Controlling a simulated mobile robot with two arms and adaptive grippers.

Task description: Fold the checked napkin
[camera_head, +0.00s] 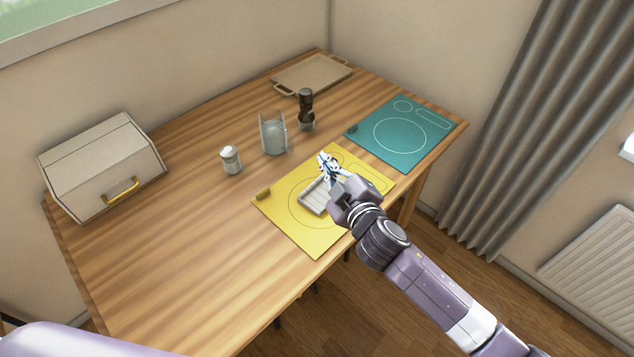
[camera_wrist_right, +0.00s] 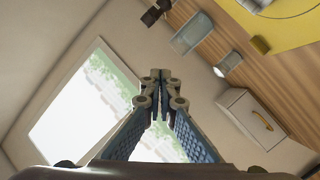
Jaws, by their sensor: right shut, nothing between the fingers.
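The napkin (camera_head: 318,196) lies on the yellow placemat (camera_head: 318,240). It looks pale grey with lines across it and has a compact, rectangular shape; its right side is partly hidden by my right gripper. My right gripper (camera_head: 326,160) is shut and empty, held above the placemat beside the napkin, with its fingers pointing away from it. In the right wrist view the closed fingertips (camera_wrist_right: 160,76) have nothing between them, and a small part of the napkin (camera_wrist_right: 256,4) shows at the top edge. My left gripper is out of view.
A glass jug (camera_head: 273,134), a white-topped shaker (camera_head: 231,160) and a dark mill (camera_head: 306,105) stand behind the placemat. A bread box (camera_head: 102,170) is at left, a teal placemat (camera_head: 425,150) at right, a tray (camera_head: 312,73) at the back. The front left table is clear.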

